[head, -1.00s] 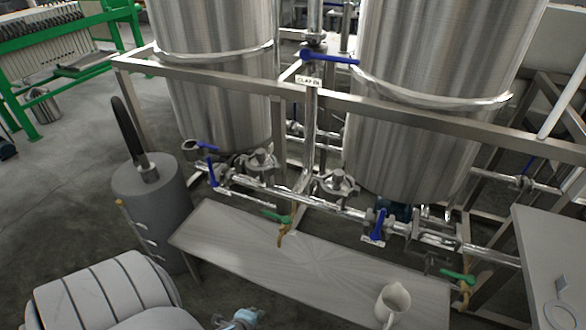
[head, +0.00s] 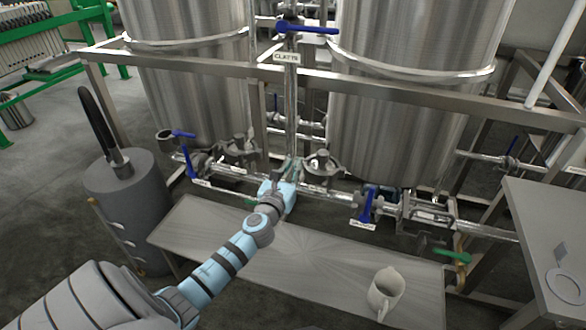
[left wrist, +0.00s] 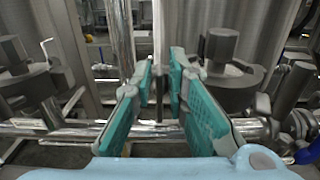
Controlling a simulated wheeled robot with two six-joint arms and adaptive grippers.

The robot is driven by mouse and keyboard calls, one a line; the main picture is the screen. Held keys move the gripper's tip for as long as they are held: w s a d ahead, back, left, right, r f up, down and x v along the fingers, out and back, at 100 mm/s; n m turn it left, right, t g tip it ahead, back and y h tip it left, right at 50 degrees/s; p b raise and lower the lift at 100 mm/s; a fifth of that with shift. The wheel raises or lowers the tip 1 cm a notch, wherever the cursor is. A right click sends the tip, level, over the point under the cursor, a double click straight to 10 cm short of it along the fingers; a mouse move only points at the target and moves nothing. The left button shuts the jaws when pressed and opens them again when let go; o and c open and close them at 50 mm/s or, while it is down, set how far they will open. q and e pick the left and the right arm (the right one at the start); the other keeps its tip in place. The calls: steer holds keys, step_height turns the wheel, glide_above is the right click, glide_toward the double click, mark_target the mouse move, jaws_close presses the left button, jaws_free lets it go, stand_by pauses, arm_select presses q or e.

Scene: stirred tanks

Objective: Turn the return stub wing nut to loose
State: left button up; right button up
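My left gripper (head: 293,170) reaches across the bench to the horizontal steel pipework (head: 330,192) between the two tanks. In the left wrist view my left gripper (left wrist: 160,82) is open, its teal-padded fingers apart. A thin upright pipe (left wrist: 159,45) shows in the gap, and a horizontal pipe (left wrist: 70,132) crosses behind the fingers. A round-topped fitting (left wrist: 222,70) stands just right of the fingers, with clamp-like parts (left wrist: 264,104) beside it. I cannot tell which part is the return stub wing nut; it is small or hidden. My right gripper is not in view.
A grey bench (head: 330,262) with a white jug (head: 385,290) lies in front of the pipes. Blue-handled valves (head: 367,205) and a green-handled valve (head: 453,256) stick out nearby. A frame rail (head: 400,92) runs above. A grey cylinder (head: 130,205) stands left.

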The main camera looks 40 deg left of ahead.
arm_select(q)
steer(key=shift+w+a, duration=0.15)
steer(key=shift+w, duration=0.2)
jaws_close()
steer(key=shift+n, duration=0.3)
steer(key=a+f+n+b, duration=0.1)
steer(key=n+b, duration=0.1)
steer(key=n, duration=0.3)
steer(key=a+f+n+b, duration=0.1)
steer(key=n+b, duration=0.1)
steer(key=n, duration=0.4)
steer(key=s+f+n+b, duration=0.1)
steer(key=n+b, duration=0.2)
steer(key=n, duration=0.3)
steer(key=shift+a, duration=0.4)
